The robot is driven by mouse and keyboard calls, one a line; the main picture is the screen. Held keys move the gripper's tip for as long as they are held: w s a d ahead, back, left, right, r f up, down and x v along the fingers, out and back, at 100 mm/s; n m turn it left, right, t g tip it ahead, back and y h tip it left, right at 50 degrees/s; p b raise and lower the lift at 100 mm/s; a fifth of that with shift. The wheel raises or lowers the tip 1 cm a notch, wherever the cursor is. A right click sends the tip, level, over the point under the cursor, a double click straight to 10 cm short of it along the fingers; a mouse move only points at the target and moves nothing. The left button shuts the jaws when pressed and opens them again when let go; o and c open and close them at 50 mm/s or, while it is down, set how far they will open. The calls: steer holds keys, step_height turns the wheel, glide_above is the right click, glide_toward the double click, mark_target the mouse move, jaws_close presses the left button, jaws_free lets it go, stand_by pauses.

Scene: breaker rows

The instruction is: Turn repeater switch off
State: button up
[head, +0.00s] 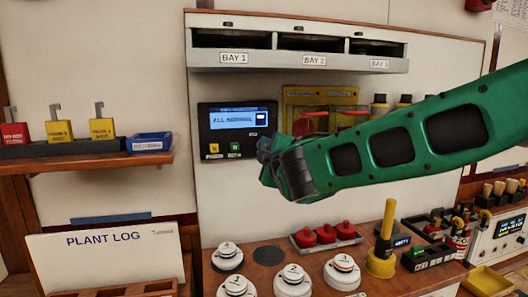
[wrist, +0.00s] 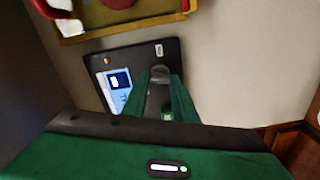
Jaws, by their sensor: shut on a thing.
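The dark repeater panel (head: 236,127) is on the upright board, and its lit screen reads "ALL NORMAL". A yellow button and a green button sit below the screen. In the wrist view the panel (wrist: 95,62) is tilted, with its blue screen (wrist: 118,84) left of my fingers. My gripper (head: 268,150) is at the panel's lower right side in the head view. In the wrist view my gripper (wrist: 160,78) has its fingers close together over the panel face, shut on the repeater switch. The fingers and arm hide the switch, so its position cannot be read.
A shelf with three bays (head: 300,45) is above the panel. A yellow-framed board (head: 305,95) is right of it, partly behind my arm. The bench below holds round white devices (head: 292,281), red knobs (head: 326,233) and a yellow-handled tool (head: 388,220). A shelf (head: 80,158) holds tags at left.

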steer(key=shift+f+n, duration=0.25)
steer(key=shift+n, duration=1.45)
steer(key=shift+s+f, duration=0.1)
steer(key=o, duration=1)
steer(key=shift+o, duration=0.2)
steer(key=v, duration=1)
steer(key=shift+s, duration=0.3)
steer(key=shift+d, duration=0.1)
